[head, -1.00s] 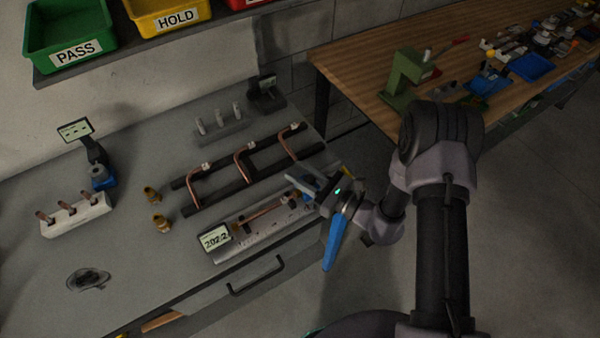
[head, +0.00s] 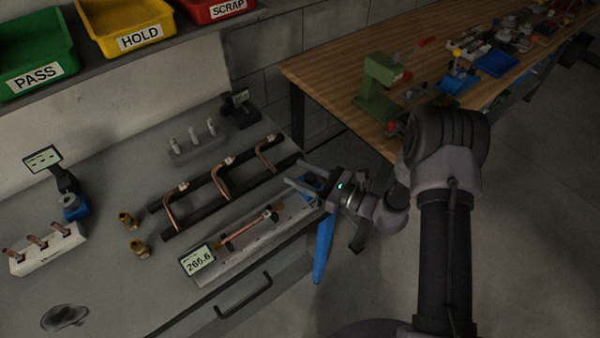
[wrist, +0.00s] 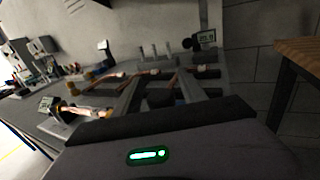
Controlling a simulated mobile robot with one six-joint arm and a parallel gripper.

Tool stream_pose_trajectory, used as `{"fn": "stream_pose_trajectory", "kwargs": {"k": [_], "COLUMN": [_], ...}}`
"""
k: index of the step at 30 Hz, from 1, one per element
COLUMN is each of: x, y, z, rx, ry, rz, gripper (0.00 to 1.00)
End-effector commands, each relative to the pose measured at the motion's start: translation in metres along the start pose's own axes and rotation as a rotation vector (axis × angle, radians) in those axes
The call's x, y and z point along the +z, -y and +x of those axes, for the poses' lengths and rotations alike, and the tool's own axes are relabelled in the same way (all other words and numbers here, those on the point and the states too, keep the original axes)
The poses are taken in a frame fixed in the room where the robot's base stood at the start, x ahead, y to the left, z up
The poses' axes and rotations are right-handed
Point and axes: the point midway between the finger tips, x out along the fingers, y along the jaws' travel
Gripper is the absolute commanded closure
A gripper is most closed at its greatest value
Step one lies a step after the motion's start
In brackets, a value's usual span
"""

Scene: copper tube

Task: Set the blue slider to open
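The measuring fixture (head: 228,273) is a long grey rail at the bench's front edge, with a display (head: 197,260) at its left end reading about 266.6. A straight copper tube (head: 248,228) lies along it. The blue slider (head: 307,196) appears as a small blue piece near the rail's right end, right of the tube and partly hidden by my gripper. My gripper (head: 301,178) is at that end with its fingers apart. In the wrist view, my gripper (wrist: 158,92) shows two separated fingers with a small blue patch between them; contact cannot be told.
Behind the fixture, bent copper tubes (head: 222,180) rest on dark bars. Brass fittings (head: 137,248) stand to the left. A drawer handle (head: 245,298) juts out below the bench edge. A wooden table (head: 330,85) stands at the back right, with open floor in front.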

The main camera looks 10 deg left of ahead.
Motion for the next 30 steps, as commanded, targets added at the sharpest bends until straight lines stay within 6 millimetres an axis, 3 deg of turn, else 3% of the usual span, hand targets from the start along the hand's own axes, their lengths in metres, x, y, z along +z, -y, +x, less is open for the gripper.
{"fn": "stream_pose_trajectory", "kwargs": {"k": [10, 14, 27, 30], "x": [0.000, 0.001, 0.001, 0.001], "y": [0.000, 0.001, 0.002, 0.001], "z": [-0.001, -0.013, -0.137, -0.157], "rx": [-0.001, -0.003, -0.007, -0.005], "ry": [0.001, 0.000, 0.000, 0.001], "rz": [0.000, 0.002, 0.000, 0.000], "gripper": [0.51, 0.51, 0.51, 0.51]}}
